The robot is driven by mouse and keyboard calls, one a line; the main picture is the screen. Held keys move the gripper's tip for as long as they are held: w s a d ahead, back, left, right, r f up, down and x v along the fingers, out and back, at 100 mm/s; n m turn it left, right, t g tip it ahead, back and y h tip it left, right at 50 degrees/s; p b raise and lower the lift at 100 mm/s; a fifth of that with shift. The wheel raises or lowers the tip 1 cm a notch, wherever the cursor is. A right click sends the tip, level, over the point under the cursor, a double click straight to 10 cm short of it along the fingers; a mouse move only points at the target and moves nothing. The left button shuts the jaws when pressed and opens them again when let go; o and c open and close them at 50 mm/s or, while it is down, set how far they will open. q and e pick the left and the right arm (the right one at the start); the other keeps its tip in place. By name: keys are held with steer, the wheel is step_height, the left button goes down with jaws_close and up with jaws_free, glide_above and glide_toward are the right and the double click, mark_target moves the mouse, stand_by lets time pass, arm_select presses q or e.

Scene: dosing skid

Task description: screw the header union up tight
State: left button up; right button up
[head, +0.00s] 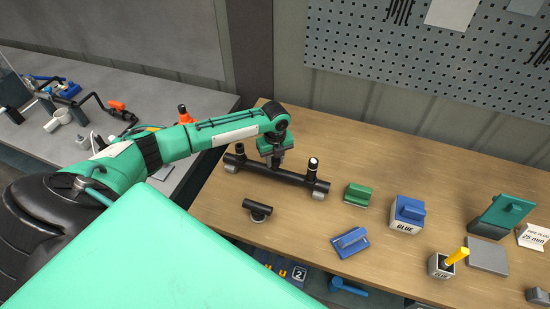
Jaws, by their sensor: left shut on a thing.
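The header (296,180) is a black pipe lying across the wooden bench, with a short upright stub near each end and grey supports under it. My left gripper (276,161) comes down from above onto the middle of the header, between the two stubs. It is shut on the header union there. The jaws hide most of the union, so its thread and any gap cannot be made out. My right gripper does not show.
A loose black tee (257,210) lies in front of the header. To its right are a green block (357,195), a blue tool (350,242), a blue-topped glue box (405,216) and a glue pot with a yellow brush (441,266). A pegboard wall stands behind.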

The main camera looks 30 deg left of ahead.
mark_target(275, 160)
arm_select(q)
steer(key=o, duration=1)
steer(key=shift+f, duration=0.1)
step_height(275, 160, up, 14)
steer(key=b, duration=0.4)
steer(key=shift+f, duration=0.1)
